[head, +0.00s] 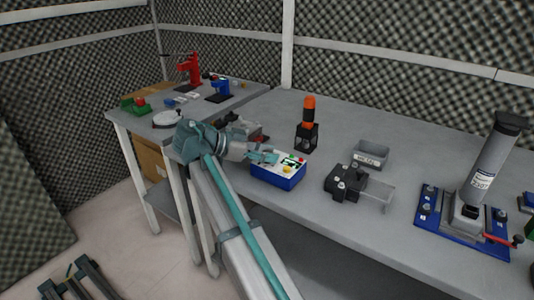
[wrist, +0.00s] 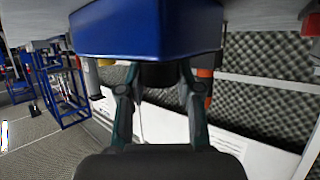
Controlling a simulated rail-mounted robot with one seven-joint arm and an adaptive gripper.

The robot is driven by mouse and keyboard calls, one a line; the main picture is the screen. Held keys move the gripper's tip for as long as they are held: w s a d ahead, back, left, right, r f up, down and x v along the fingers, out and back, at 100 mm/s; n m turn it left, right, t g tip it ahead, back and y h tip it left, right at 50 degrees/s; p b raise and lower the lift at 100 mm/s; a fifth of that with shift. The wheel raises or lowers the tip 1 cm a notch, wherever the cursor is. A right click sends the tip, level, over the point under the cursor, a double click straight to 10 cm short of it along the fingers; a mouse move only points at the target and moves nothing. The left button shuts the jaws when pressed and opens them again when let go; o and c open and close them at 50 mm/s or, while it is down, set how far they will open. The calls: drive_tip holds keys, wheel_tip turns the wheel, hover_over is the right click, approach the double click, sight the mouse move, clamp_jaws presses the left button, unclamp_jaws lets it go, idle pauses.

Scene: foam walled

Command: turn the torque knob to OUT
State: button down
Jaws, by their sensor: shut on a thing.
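The blue box (head: 278,180) with a white top panel stands near the front edge of the bench. Its panel carries green, red and yellow parts, too small to read. My gripper (head: 267,156) reaches in from the left and is at the box's left end. In the wrist view, my gripper (wrist: 160,82) has its two fingers on either side of a dark round knob (wrist: 158,75), closed on it. The blue box fills the top of that view (wrist: 145,28). The knob's marking and the word OUT cannot be read, so its setting cannot be told.
An orange-topped tool in a black stand (head: 308,125) is behind the box. A black block with knobs (head: 345,183) and a grey tray (head: 370,154) are to the right. A grey cylinder on a blue base (head: 490,165) stands farther right. The bench front between them is clear.

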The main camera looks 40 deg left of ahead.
drive_tip(key=shift+f, duration=0.1)
drive_tip(key=c, duration=0.8)
unclamp_jaws()
drive_tip(key=shift+o, duration=0.2)
drive_tip(key=shift+v, duration=3.75)
drive_tip(key=shift+w+a, duration=0.1)
